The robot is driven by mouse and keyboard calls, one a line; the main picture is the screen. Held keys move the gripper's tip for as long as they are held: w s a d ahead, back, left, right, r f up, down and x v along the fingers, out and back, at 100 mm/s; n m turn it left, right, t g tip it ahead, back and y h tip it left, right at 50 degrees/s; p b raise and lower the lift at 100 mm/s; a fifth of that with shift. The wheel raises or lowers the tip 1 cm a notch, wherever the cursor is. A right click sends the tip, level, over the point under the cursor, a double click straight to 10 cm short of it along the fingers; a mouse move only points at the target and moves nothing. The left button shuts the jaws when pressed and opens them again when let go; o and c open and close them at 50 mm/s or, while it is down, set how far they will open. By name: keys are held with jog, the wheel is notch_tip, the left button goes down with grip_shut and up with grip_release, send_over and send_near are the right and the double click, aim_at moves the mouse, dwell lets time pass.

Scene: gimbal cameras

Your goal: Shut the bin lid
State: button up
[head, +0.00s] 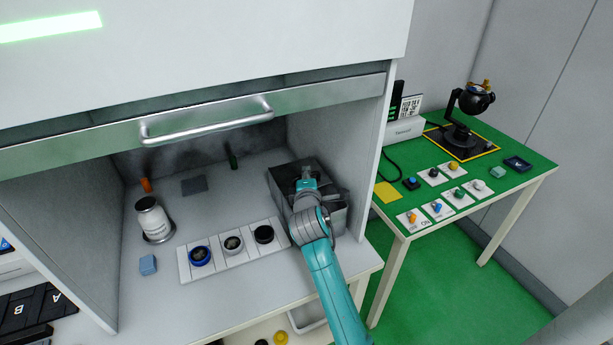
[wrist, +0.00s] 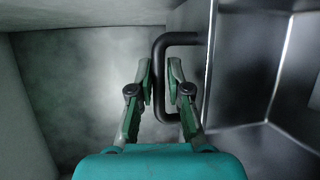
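The bin (head: 336,217) is a grey metal box at the right of the cabinet floor, partly hidden behind my gripper. Its lid (head: 287,176) is a dark panel at its back left; its exact tilt is hard to tell. In the wrist view the lid shows nearly edge-on (wrist: 210,75), with the shiny bin interior (wrist: 260,85) open to its right. A black bar handle (wrist: 180,39) stands out from the lid's left side.
A white tray with three round cups (head: 232,246) stands just left of the bin. A jar (head: 152,218) and blue block (head: 148,264) are farther left. The raised sash with its metal handle (head: 208,121) hangs above. The cabinet's right wall (head: 340,140) is close to the bin.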

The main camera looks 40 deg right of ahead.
grip_shut()
jog(key=shift+s, duration=0.1)
jog(key=s+a, duration=0.3)
jog(key=s, duration=0.7)
jog(key=shift+s, duration=0.15)
jog(key=shift+f, duration=0.1)
jog(key=shift+o, duration=1.7)
grip_release()
jog(key=shift+s, duration=0.1)
jog(key=shift+a, duration=0.1)
jog(key=v, duration=1.2)
